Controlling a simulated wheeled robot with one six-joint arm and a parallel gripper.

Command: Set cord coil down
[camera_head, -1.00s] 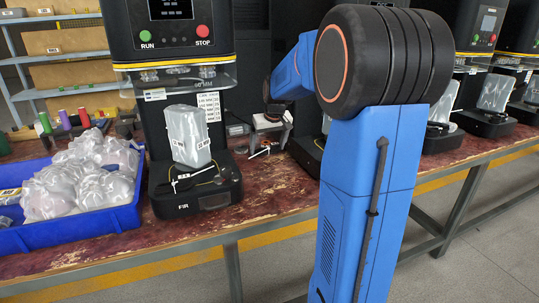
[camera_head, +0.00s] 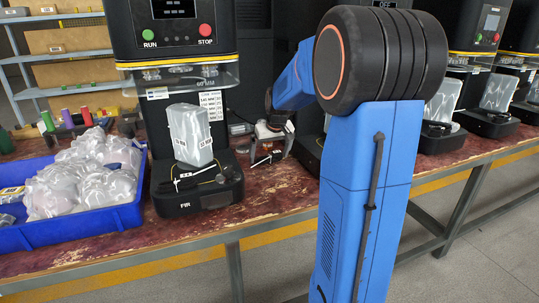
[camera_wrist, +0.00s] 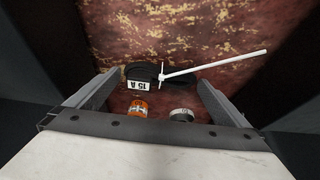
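The cord coil (camera_wrist: 176,76) is black, with a white "15 A" tag and a long white tie sticking out to the right in the wrist view. It lies between the fingertips of my gripper (camera_wrist: 161,80), which look shut on its two ends. The worn red bench top (camera_wrist: 155,30) is close behind it; I cannot tell whether they touch.
An orange roll (camera_wrist: 138,108) and a grey ring (camera_wrist: 181,115) show between my fingers in the wrist view. A blue tray (camera_head: 75,234) of bagged items stands left. More machines line the bench to the right.

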